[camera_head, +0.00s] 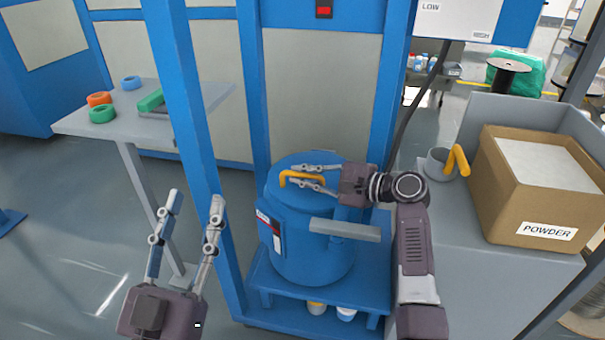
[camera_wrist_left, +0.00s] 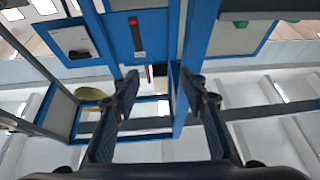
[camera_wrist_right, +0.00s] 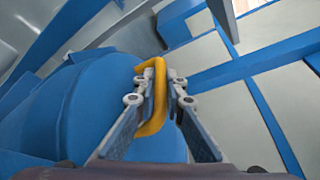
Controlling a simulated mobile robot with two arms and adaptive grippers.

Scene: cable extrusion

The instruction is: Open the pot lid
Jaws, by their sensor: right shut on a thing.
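The blue pot (camera_head: 300,250) stands on a blue platform in the frame, with its blue lid (camera_head: 290,165) on top. A yellow handle (camera_head: 300,179) is on the lid. My right gripper (camera_head: 312,176) reaches in from the right over the lid and is shut on the handle. In the right wrist view the yellow handle (camera_wrist_right: 156,100) lies between the fingers, with the blue lid (camera_wrist_right: 95,100) behind and to the left. My left gripper (camera_head: 193,203) is open and empty, left of the pot and apart from it. Its spread fingers also show in the left wrist view (camera_wrist_left: 165,85).
Blue posts (camera_head: 188,120) stand between the left table (camera_head: 150,125) with coloured rings and the pot. A grey bar (camera_head: 344,229) crosses the pot's front. On the right, a grey bench (camera_head: 453,240) holds a powder box (camera_head: 530,205) and a grey cup (camera_head: 437,164) with a yellow handle.

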